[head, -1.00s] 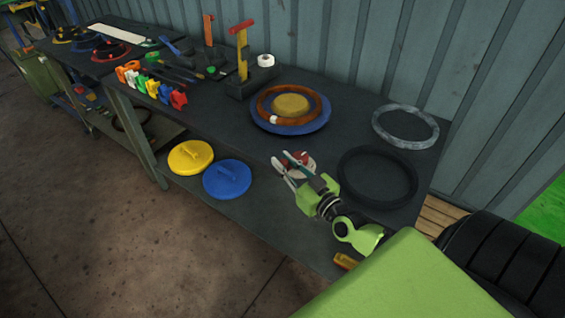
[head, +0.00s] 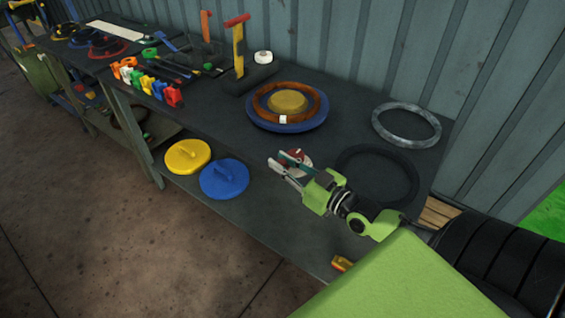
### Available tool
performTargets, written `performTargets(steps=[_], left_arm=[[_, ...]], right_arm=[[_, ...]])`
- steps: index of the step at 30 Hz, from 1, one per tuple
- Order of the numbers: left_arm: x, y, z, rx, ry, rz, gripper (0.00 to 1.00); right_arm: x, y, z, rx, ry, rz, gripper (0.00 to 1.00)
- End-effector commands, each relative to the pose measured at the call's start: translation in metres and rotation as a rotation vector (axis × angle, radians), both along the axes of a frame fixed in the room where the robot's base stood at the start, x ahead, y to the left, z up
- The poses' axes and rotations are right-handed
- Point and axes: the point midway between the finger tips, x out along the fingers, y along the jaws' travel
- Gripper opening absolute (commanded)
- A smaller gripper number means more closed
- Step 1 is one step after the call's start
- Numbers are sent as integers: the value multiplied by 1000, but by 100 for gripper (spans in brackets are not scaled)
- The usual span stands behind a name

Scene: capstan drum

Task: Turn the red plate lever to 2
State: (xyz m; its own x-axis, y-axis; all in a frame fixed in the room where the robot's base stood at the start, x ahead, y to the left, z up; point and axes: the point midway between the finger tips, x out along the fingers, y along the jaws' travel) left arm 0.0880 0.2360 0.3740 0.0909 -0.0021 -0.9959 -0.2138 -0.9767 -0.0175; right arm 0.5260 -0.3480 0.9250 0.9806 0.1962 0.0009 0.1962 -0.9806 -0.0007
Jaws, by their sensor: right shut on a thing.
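The red plate lever (head: 300,154) sits on a small pale round plate (head: 305,165) near the front edge of the bench. My right gripper (head: 284,163) is at this plate, its fingers reaching over it from the lower right. The fingers look shut on the red lever and partly hide it. Marks or numbers on the plate are too small to read. My left gripper is not in view.
A blue disc with a brown ring (head: 290,123) lies behind the lever. A black ring (head: 377,175) and a grey ring (head: 406,124) lie to the right. Yellow (head: 187,156) and blue (head: 224,179) lids lie on the lower shelf. Coloured pieces stand at the left.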

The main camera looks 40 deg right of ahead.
Motion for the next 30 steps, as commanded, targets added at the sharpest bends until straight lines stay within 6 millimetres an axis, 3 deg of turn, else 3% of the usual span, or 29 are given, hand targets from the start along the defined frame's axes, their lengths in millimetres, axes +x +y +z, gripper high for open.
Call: performTargets(steps=[1,3,16,30], left_arm=[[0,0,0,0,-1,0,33],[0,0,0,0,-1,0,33],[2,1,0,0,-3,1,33],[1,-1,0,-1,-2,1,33]], right_arm=[[0,1,-2,0,5,1,26],[0,1,-2,0,4,1,35],[-5,-1,-1,-1,1,-1,35],[-69,-13,-3,-1,7,0,35]])
